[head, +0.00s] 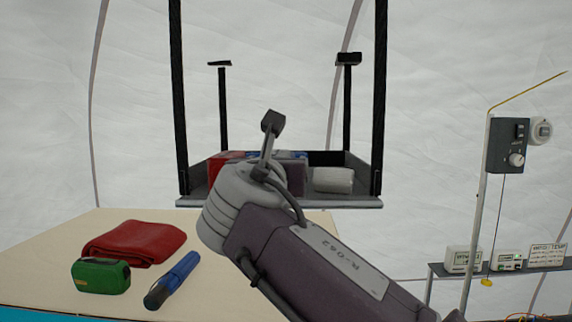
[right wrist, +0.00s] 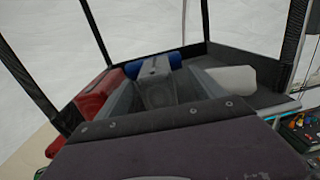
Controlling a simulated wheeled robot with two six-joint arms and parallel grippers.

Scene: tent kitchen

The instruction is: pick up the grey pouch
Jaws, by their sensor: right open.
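The grey pouch (right wrist: 154,68) appears to be the grey shape in the tray in the right wrist view, with blue on both sides of it. It lies ahead of and between the two grey fingers of my right gripper (right wrist: 158,95), which are spread apart. Whether the fingers reach down around its sides I cannot tell. In the head view my right arm covers the gripper and most of the pouch. My left gripper is in neither view.
The black tray (head: 357,202) has upright corner posts and also holds a red item (right wrist: 95,97) and a pale roll (head: 333,180). A table (head: 45,250) at left bears a folded red cloth (head: 135,242), a green case (head: 101,276) and a blue cylinder (head: 173,280).

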